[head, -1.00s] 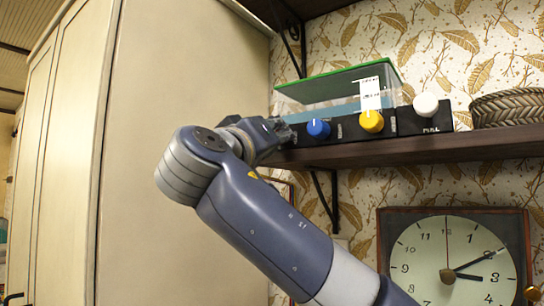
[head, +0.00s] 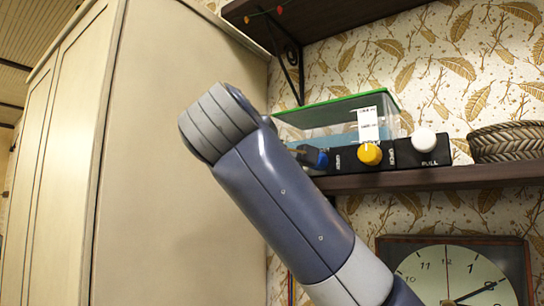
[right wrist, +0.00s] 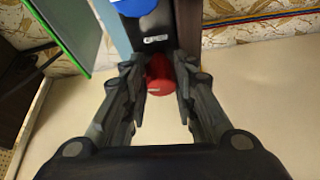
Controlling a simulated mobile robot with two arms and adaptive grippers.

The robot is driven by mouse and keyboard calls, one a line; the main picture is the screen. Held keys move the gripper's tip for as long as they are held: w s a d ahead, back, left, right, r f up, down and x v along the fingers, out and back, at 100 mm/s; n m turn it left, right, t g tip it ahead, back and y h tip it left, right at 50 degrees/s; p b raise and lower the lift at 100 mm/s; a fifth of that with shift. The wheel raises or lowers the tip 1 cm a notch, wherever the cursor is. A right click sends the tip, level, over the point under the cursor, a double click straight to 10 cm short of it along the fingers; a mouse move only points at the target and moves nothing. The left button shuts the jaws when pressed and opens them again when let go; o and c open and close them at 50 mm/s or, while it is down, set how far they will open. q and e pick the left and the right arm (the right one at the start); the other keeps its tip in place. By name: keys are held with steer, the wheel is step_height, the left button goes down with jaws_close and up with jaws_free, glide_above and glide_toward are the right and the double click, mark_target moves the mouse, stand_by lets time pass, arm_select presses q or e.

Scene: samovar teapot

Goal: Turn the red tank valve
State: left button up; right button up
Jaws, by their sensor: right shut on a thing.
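The red tank valve (right wrist: 160,76) is a round red knob at the end of a black panel in the right wrist view. My right gripper (right wrist: 161,80) has a finger on each side of the valve and is shut on it. In the head view my right arm comes in from the lower right and hides the red valve and most of the gripper. The tank (head: 310,118), clear with a green lid, stands on the shelf behind the panel. My left gripper is not in view.
Beside the red valve are a blue knob (right wrist: 133,5), a yellow knob (head: 370,154) and a white knob (head: 423,139) marked PULL. They sit along the wooden shelf (head: 440,177). A woven basket (head: 508,142) is at right, a clock (head: 450,275) below, and a tall cabinet (head: 180,150) at left.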

steer(key=shift+r+n+g+p, duration=0.15)
steer(key=shift+n+g+p, duration=0.45)
steer(key=shift+n+p, duration=0.55)
steer(key=shift+n, duration=0.25)
steer(key=o, duration=1.1)
steer(key=shift+a, duration=0.1)
steer(key=shift+c, duration=0.2)
steer(key=shift+s, duration=0.1)
steer(key=v, duration=0.7)
